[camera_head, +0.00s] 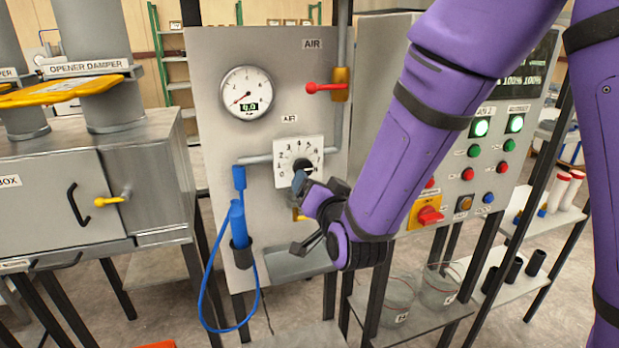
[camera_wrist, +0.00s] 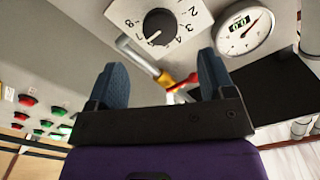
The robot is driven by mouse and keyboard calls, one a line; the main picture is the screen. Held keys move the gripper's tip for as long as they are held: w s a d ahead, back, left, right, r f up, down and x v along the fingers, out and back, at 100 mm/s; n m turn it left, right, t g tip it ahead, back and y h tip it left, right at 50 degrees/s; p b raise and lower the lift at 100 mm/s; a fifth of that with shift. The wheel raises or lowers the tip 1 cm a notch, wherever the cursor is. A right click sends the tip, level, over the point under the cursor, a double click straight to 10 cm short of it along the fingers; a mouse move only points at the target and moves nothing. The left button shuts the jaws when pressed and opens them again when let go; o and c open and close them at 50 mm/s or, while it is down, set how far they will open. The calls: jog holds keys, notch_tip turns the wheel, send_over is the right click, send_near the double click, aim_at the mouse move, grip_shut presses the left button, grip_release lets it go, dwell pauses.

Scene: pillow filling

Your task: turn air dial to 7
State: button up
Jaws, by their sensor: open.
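The air dial is a white square plate (camera_head: 286,150) with a black round knob, on the grey AIR panel (camera_head: 215,130). In the wrist view the black knob (camera_wrist: 160,26) shows clearly, with numbers around it. Its white mark points down and left, towards about the 7; the exact setting is hard to read. My gripper (camera_head: 300,215) is just below the dial, its upper finger overlapping the knob's lower part in the head view. In the wrist view my gripper (camera_wrist: 164,78) is open and empty, its two blue pads apart and clear of the knob.
A round gauge (camera_head: 247,93) reads 0.0. A red-handled valve (camera_head: 325,88) is above right of the dial. A blue nozzle (camera_head: 238,222) with a hose hangs left of my gripper. A button panel (camera_head: 475,150) stands to the right.

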jog(key=shift+v, duration=1.55)
jog(key=s+d+r+n+g+h, duration=0.1)
jog(key=s+d+r+g, duration=0.2)
jog(key=d, duration=0.4)
jog(key=s+d+r+n+g+h, duration=0.1)
jog(key=d+r+g, duration=0.2)
jog(key=d+r, duration=0.25)
jog(key=s+d+r+g+h, duration=0.1)
jog(key=s+d+g, duration=0.2)
jog(key=s+d, duration=0.3)
jog(key=s+d+r+g+h, duration=0.2)
jog(key=s+d, duration=0.5)
jog(key=s, duration=0.5)
jog(key=shift+s+d+n+g, duration=0.15)
jog(key=shift+s+n+g, duration=0.25)
jog(key=shift+g, duration=0.2)
jog(key=shift+c, duration=0.4)
